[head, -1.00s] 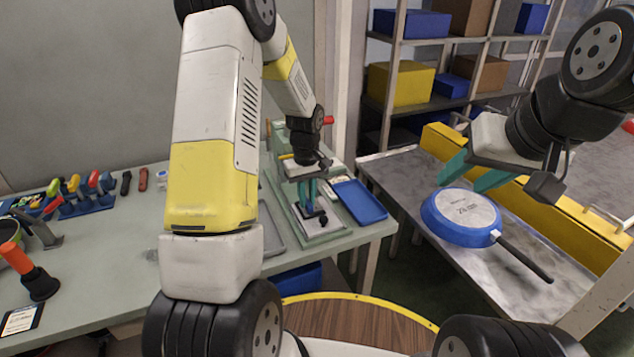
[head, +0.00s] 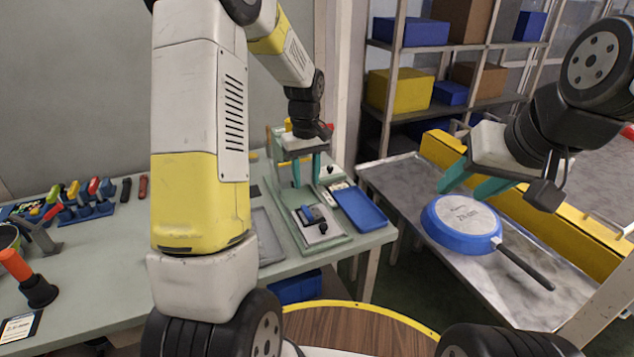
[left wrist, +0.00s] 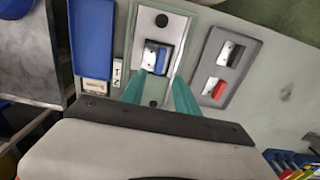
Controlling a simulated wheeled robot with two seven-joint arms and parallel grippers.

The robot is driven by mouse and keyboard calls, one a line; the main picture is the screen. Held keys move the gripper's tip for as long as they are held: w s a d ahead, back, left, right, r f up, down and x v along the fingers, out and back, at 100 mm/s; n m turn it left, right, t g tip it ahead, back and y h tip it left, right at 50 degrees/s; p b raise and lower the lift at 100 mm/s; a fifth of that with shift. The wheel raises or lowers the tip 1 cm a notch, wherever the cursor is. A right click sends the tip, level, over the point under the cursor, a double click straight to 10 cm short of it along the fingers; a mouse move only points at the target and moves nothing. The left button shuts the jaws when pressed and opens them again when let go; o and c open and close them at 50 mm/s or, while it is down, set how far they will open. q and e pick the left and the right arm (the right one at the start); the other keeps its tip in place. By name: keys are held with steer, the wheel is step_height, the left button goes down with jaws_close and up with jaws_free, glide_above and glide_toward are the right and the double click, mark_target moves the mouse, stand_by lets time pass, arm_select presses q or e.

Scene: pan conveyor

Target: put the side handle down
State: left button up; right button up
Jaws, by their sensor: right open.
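The side handle (head: 309,216), a small dark piece with blue and pale parts, lies on the pale plate of a fixture (head: 331,240) on the green bench. In the left wrist view the side handle (left wrist: 158,57) shows just beyond my fingertips, on the plate. My left gripper (head: 306,182) is open and empty, above the side handle and apart from it. Its two teal fingers also show spread in the left wrist view (left wrist: 160,85). My right gripper (head: 462,192) is open, at the far rim of the blue pan (head: 440,234). Whether it touches the pan cannot be told.
A blue tray (head: 360,206) lies right of the fixture. A grey tray (left wrist: 207,91) left of it in the head view holds a black and a red piece. The pan sits on a metal conveyor (head: 390,178) beside a yellow rail (head: 560,218). Tools stand at the bench's left.

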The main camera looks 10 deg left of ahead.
arm_select(q)
steer(key=s+r+m+t+h, duration=0.1)
steer(key=s+r+m+t, duration=0.25)
steer(key=s+r, duration=1.05)
steer(key=s+d+r+m+t+h, duration=0.1)
steer(key=s+r+m, duration=0.3)
steer(key=s, duration=0.6)
steer(key=shift+s+d+t, duration=0.15)
steer(key=shift+d+t, duration=0.45)
steer(key=shift+t, duration=0.25)
